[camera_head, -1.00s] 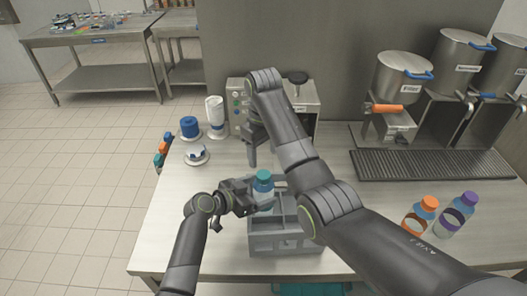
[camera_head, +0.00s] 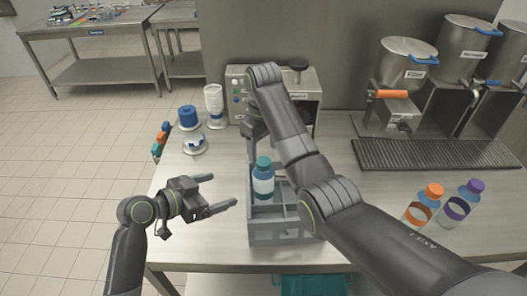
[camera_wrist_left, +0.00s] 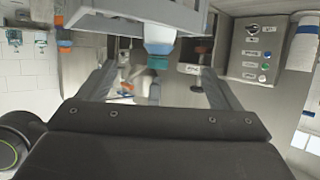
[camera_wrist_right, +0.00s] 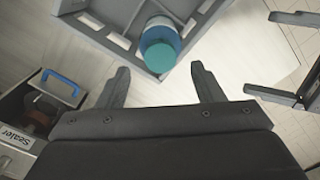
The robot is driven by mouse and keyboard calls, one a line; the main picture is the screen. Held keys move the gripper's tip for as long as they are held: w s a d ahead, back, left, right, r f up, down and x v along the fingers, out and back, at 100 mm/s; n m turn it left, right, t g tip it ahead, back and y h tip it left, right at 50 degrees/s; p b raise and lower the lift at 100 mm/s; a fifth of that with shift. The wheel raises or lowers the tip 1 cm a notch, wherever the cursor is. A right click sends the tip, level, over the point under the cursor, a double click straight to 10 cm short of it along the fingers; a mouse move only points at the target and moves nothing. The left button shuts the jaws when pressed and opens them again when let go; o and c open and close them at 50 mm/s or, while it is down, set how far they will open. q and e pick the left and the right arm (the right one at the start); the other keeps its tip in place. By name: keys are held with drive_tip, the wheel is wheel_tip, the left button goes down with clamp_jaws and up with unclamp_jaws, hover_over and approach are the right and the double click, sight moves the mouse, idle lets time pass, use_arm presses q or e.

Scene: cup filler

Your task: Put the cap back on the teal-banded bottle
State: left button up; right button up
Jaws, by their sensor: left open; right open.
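The teal-banded bottle (camera_head: 263,186) stands upright in a compartment of the grey crate (camera_head: 285,239). A teal cap (camera_head: 264,163) sits on its top; whether it is fully tight I cannot tell. Cap (camera_wrist_left: 158,62) and bottle also show in the left wrist view, and the cap (camera_wrist_right: 160,53) in the right wrist view. My left gripper (camera_head: 222,190) is open and empty, left of the bottle and apart from it. My right gripper (camera_wrist_right: 160,69) is open and empty above the bottle, its fingers apart; in the head view my own arm partly hides it.
Orange-capped (camera_head: 421,207) and purple-capped (camera_head: 461,204) bottles stand at the right. A sealer machine (camera_head: 237,95) stands behind the crate.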

use_arm(q)
drive_tip(key=shift+v, duration=1.55)
use_arm(e)
drive_tip(key=shift+f, duration=0.4)
drive_tip(key=shift+a, duration=0.1)
